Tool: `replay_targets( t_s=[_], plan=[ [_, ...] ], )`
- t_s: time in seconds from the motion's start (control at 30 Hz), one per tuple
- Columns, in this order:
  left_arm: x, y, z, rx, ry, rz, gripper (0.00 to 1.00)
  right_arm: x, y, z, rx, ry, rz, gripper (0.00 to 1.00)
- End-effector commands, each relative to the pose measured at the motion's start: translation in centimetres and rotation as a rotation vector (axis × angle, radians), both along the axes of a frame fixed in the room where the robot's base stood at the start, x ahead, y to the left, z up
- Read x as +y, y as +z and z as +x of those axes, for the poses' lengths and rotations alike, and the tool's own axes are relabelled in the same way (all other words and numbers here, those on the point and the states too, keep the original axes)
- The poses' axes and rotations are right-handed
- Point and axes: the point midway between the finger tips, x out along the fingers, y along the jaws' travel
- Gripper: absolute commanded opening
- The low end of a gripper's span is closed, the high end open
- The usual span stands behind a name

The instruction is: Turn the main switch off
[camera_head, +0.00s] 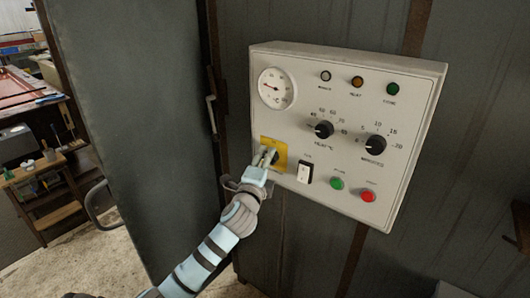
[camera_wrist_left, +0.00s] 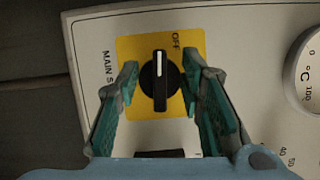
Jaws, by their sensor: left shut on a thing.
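The main switch is a black round knob (camera_wrist_left: 160,88) with a white pointer line, on a yellow plate (camera_head: 282,147). In the left wrist view the pointer points to the picture's top, with the word OFF just to its right. The "MAIN S..." lettering is partly hidden by a finger. My left gripper (camera_head: 266,158) is at the plate, its two teal fingers on either side of the knob, shut on it. In the head view the fingers cover most of the knob. My right gripper is in neither view.
The white control box (camera_head: 340,90) carries a dial gauge (camera_head: 276,88), two black knobs, a white rocker switch (camera_head: 305,172), a green button (camera_head: 337,183) and a red button (camera_head: 369,195). A grey door (camera_head: 140,110) stands left of it. A workbench is far left.

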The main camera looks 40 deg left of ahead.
Motion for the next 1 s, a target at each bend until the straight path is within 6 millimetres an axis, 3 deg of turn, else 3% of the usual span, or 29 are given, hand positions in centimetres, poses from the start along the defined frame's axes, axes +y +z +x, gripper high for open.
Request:
replay_targets(
  t_s=[0.2,0.77,0.8,0.9,1.0],
  plan=[
    [0.02,0.20,-0.01,-0.002,0.001,-0.079,0.07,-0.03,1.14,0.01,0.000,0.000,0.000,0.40],
    [-0.01,0.03,0.01,-0.004,0.000,-0.108,0.07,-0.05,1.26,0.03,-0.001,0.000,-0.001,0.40],
    [-0.01,0.03,0.01,-0.004,0.000,-0.108,0.41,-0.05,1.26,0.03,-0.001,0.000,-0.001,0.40],
    [-0.01,0.02,0.01,-0.004,0.000,-0.108,0.53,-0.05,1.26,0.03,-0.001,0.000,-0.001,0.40],
    [-0.01,0.02,0.01,-0.003,0.000,-0.107,0.53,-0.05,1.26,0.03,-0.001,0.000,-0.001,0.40]
  ],
)
